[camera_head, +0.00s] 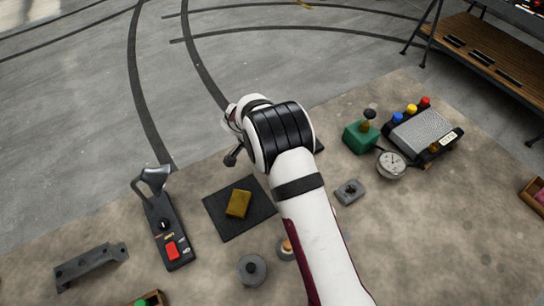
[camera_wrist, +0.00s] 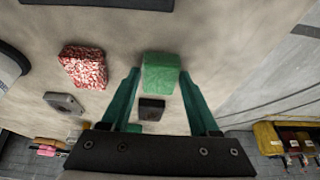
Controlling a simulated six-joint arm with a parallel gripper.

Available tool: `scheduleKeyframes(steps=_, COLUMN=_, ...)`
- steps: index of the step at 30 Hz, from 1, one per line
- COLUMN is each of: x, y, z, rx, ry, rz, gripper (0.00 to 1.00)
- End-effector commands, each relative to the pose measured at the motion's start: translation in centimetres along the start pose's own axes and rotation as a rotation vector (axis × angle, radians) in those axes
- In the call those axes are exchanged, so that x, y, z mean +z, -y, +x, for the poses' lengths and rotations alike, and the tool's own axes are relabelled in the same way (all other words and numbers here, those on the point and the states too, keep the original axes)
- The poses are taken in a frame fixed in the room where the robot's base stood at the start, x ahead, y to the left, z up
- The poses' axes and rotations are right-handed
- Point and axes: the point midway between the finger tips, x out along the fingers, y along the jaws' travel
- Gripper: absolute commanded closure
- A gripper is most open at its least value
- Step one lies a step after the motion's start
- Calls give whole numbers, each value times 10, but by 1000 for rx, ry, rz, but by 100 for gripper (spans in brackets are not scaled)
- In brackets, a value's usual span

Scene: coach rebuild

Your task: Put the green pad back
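A green pad (camera_wrist: 160,73), a small block, shows in the wrist view between and just ahead of my gripper's (camera_wrist: 160,78) two teal fingertips. The fingers are spread, with a narrow gap on each side of the pad. I cannot tell how far the fingertips are above or around it. A small dark block (camera_wrist: 151,109) lies between the fingers, closer to the palm. In the head view my arm hides the fingers and this pad.
A red-and-white speckled block (camera_wrist: 82,67) and a grey plate with a hole (camera_wrist: 65,103) lie to the left in the wrist view. The head view shows a yellow block (camera_head: 238,203) on a dark mat (camera_head: 215,222), a green box with a lever (camera_head: 360,138), a gauge (camera_head: 391,165) and a lever panel (camera_head: 168,235).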

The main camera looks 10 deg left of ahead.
Motion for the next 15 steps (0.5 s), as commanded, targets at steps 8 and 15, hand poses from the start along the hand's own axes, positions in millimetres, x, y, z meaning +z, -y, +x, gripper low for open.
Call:
scheduleKeyframes(steps=8, x=0, y=0, z=0, rx=0, ry=0, rz=0, gripper=15)
scheduleKeyframes(steps=15, x=-2, y=1, z=-20, rx=-3, ry=0, rz=1, gripper=15)
